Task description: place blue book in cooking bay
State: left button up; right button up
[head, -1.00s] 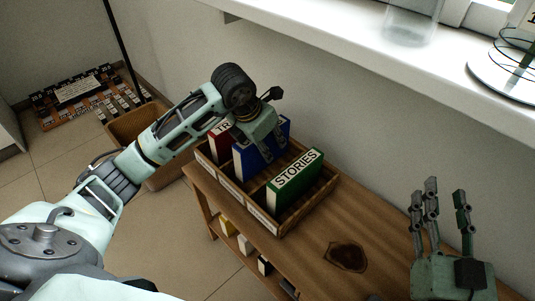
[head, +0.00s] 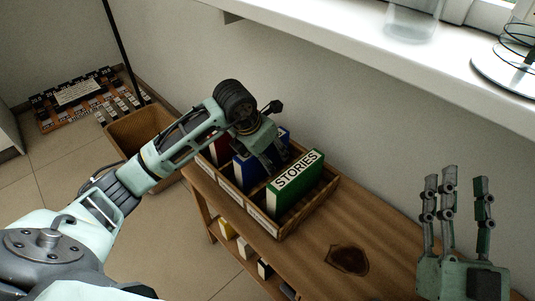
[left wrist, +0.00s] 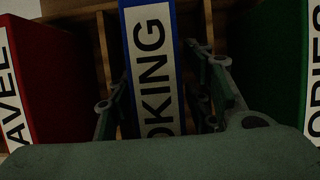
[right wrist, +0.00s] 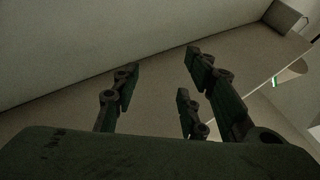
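The blue book (head: 246,168) stands in the middle bay of the wooden rack (head: 325,205), between a red and a green book. Its white spine label ends in "OKING" in the left wrist view (left wrist: 154,70). The small label on the front of the middle bay (head: 231,186) is too small to read. My left gripper (head: 275,161) is over the rack, its fingers on both sides of the blue book. They look open, with a gap on the right side in the left wrist view. My right gripper (head: 458,190) is open and empty, fingers up, right of the rack.
The red book (head: 219,152) and the green "STORIES" book (head: 293,190) stand in the neighbouring bays. The wooden table (head: 310,260) has a dark stain right of the rack. A white sill (head: 400,60) overhangs behind. A brown bin (head: 135,130) stands on the floor at left.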

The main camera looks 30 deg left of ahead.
pick_arm(q)
jog(key=shift+r, duration=0.15)
jog(key=p+v, duration=0.2)
jog(key=v, duration=0.4)
jog(key=p+v, duration=0.1)
jog(key=v, duration=0.4)
jog(key=shift+s+r, duration=0.1)
jog(key=shift+s+a+r, duration=0.1)
jog(key=shift+s+r, duration=0.05)
jog(key=shift+r, duration=0.1)
pick_arm(e)
notch_tip(320, 180, down, 15)
jog(key=d+g+h, duration=0.2)
jog(key=g+h, duration=0.1)
jog(key=g, duration=0.5)
jog(key=shift+f+g, duration=0.15)
jog(key=shift+g, duration=0.15)
jog(key=shift+w, duration=0.1)
